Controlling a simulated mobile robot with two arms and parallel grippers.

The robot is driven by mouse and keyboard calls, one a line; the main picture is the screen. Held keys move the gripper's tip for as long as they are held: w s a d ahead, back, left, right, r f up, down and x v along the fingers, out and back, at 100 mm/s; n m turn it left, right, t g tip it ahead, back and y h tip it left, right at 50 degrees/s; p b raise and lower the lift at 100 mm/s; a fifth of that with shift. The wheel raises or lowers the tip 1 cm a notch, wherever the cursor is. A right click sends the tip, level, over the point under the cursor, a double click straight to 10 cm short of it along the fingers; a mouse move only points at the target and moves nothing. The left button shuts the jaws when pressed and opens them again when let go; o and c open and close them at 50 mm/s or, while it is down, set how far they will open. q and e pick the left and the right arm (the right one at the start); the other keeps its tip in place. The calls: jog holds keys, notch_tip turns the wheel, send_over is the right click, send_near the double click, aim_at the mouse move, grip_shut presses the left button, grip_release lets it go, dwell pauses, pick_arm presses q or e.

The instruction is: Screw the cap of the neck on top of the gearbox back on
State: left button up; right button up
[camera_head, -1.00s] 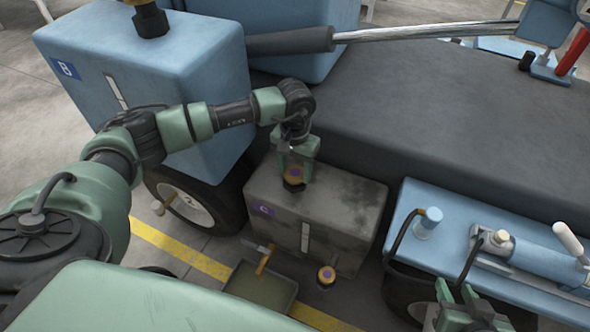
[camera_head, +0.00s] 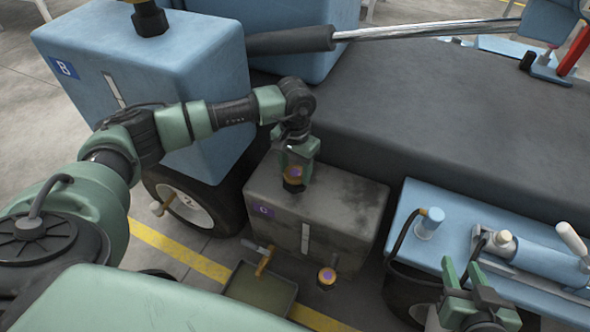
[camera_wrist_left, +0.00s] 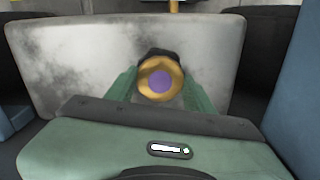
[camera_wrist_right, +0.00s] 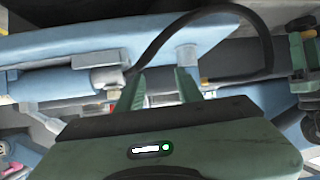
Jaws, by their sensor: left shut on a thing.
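The gearbox (camera_head: 345,215) is a worn grey box with a purple "C" label on its front. A yellow cap with a purple centre (camera_head: 293,172) sits at the dark neck (camera_head: 292,187) on its top; the cap also shows in the left wrist view (camera_wrist_left: 161,80). My left gripper (camera_head: 295,168) is above the box with its fingers shut on the sides of this cap. Whether the cap's thread is engaged is hidden. My right gripper (camera_head: 466,282) is open and empty, away from the gearbox, near the blue bench; its spread fingers show in the right wrist view (camera_wrist_right: 160,92).
A drip tray (camera_head: 245,290) lies on the floor below a yellow-handled valve (camera_head: 264,262). A blue box "B" (camera_head: 190,80) stands left. A blue bench (camera_head: 450,225) with a hose and cylinder is right.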

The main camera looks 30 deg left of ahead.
pick_arm(q)
jog(key=shift+s+f+m+b, duration=0.1)
jog(key=shift+m+b, duration=0.4)
jog(key=shift+m, duration=0.3)
jog(key=shift+m+b, duration=0.35)
jog(key=shift+m, duration=0.35)
pick_arm(e)
jog(key=w+a+r+t+y, duration=0.1)
jog(key=w+r+t, duration=0.2)
jog(key=r, duration=0.4)
jog(key=shift+a+r+t, duration=0.35)
jog(key=shift+a+t, duration=0.05)
jog(key=shift+t, duration=0.4)
pick_arm(q)
jog(key=o, duration=1.5)
pick_arm(e)
jog(key=shift+w+r+y, duration=0.1)
jog(key=shift+w+y, duration=0.05)
jog(key=shift+y, duration=0.15)
pick_arm(q)
jog(key=shift+o, duration=0.5)
jog(key=shift+o, duration=1.3)
jog(key=shift+r, duration=0.25)
